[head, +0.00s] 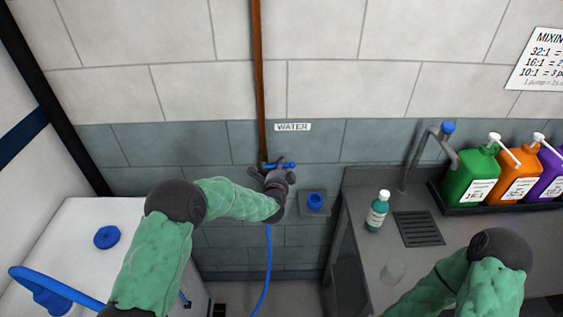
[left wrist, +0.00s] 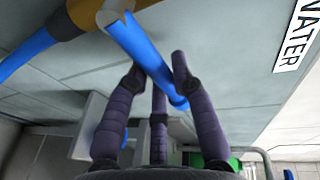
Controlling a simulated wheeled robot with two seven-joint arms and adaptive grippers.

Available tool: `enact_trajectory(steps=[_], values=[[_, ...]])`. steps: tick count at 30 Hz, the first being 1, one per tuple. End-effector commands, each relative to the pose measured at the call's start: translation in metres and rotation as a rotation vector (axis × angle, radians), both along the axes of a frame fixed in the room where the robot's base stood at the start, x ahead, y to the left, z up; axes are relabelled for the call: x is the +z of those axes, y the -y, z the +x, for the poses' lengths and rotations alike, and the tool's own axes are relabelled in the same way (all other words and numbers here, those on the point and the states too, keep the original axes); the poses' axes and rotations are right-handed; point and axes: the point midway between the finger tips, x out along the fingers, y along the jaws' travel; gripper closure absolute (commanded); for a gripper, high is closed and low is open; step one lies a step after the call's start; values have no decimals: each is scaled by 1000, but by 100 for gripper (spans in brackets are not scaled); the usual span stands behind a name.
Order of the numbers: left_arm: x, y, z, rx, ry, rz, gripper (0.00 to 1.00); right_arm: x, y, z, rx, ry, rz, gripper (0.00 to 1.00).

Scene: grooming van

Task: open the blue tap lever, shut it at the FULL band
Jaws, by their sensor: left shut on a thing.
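The blue tap lever (head: 284,164) sits on the wall at the foot of a copper pipe (head: 258,80), under a WATER label (head: 293,127). In the head view it lies about level, pointing right. My left gripper (head: 277,177) is at the lever. In the left wrist view, the lever (left wrist: 143,50) runs between the dark fingers of that gripper (left wrist: 157,78), which is shut on it. The fingers and hand hide part of the tap in the head view. A blue hose (head: 268,270) hangs below. My right gripper is out of view. I cannot make out a FULL band.
A grey counter with a drain grate (head: 418,229), a green bottle (head: 377,211), a clear cup (head: 392,270) and a tap (head: 430,150) is at right. Coloured jugs (head: 470,178) stand behind. A white unit with a blue cap (head: 107,237) is at left.

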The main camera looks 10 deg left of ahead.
Motion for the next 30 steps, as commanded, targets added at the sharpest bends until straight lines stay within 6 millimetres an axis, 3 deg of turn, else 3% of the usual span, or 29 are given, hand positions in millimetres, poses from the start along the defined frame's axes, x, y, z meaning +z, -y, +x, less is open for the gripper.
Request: enact_trajectory(steps=[20, 21, 23, 30], values=[[-6, 0, -1, 0, -21, 62, 100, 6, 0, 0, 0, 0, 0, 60], [-6, 0, -1, -1, -20, 62, 68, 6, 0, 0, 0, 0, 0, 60], [-6, 0, -1, -1, -20, 62, 51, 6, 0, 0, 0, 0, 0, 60], [-5, 0, 0, 0, -19, 62, 50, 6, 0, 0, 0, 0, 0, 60]])
